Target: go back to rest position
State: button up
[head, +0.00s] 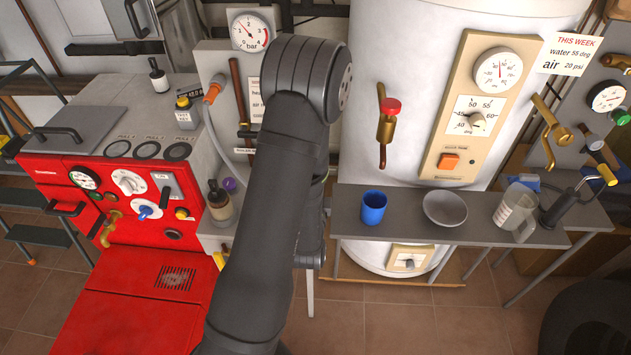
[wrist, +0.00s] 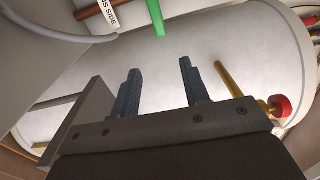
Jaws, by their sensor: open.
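My gripper (wrist: 158,92) shows in the wrist view with its two dark fingers spread apart and nothing between them. Behind the fingers is the pale curved side of the white tank (wrist: 70,120). A green handle (wrist: 157,17) hangs at the top of that view, beyond the fingertips. The brass valve with a red knob (wrist: 279,105) is to the right of the fingers. In the head view my arm rises through the middle and hides the gripper.
A grey shelf (head: 400,228) in front of the tank holds a blue cup (head: 373,207), a grey bowl (head: 445,208) and a clear measuring jug (head: 514,208). The red boiler (head: 110,270) stands at the left. A control panel (head: 470,130) is on the tank.

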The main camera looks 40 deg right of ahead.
jog(key=shift+w, duration=0.1)
dwell(0.3)
jog(key=x, duration=1.7)
jog(key=shift+w+d+f, duration=0.1)
jog(key=shift+w+d, duration=0.05)
jog(key=shift+d, duration=0.05)
jog(key=v, duration=1.7)
jog(key=x, duration=1.6)
jog(key=shift+w+d, duration=0.35)
jog(key=shift+d, duration=0.05)
jog(key=shift+r+n, duration=0.55)
jog(key=shift+n, duration=0.25)
